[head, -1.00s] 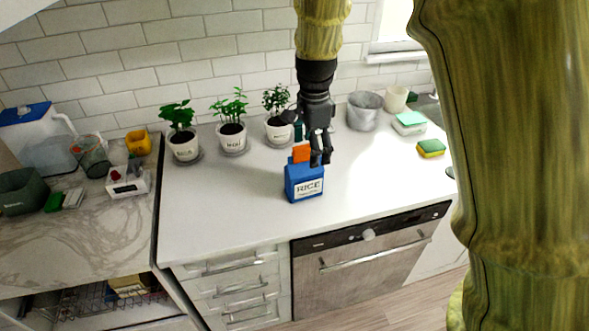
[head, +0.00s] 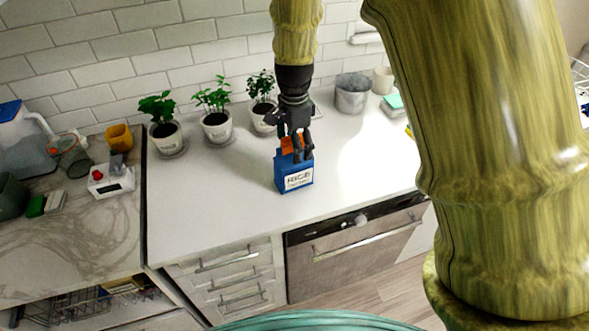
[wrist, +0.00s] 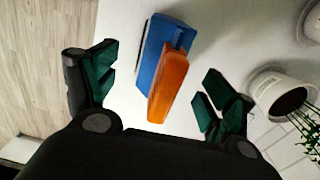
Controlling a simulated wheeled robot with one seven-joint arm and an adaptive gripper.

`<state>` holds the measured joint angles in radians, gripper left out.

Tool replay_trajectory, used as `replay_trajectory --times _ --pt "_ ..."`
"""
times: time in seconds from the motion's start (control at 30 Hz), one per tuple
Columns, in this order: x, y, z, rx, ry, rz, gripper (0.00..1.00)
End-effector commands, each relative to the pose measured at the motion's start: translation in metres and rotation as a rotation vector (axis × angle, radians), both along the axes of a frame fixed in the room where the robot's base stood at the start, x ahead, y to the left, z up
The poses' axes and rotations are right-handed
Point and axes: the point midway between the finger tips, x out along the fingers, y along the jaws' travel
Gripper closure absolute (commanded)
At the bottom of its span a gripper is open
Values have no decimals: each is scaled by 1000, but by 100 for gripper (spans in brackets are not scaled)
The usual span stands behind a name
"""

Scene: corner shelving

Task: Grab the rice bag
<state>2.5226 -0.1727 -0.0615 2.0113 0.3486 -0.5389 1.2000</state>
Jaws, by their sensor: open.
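The rice bag (head: 296,180) is a blue box-like pack with a white RICE label and an orange top. It stands upright on the white counter near its front part. My gripper (head: 299,150) is directly above and at the bag's top, pointing down. In the wrist view the bag's blue side (wrist: 150,62) and orange top (wrist: 168,85) lie between the two open green-padded fingers of my gripper (wrist: 158,92). There is a gap on each side, and neither finger visibly touches the bag.
Several potted plants (head: 217,125) stand along the wall behind the bag. A grey pot (head: 352,95) and a cream cup (head: 383,80) stand at the back right. A scale (head: 111,183) and other items are on the marble counter at left. The white counter (head: 215,205) is clear in front.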

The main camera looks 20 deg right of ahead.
Motion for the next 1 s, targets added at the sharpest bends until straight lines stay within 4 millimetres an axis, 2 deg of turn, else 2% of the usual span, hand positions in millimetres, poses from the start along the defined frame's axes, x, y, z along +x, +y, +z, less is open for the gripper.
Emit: replay_trajectory --times 0.5,0.9,0.93,1.0 --pt "3 -2 -42 0 2 -2 17" --pt "3 -2 -50 0 0 -2 17" --pt "3 -2 -50 0 0 -2 19" --pt "3 -2 -50 0 0 -2 32"
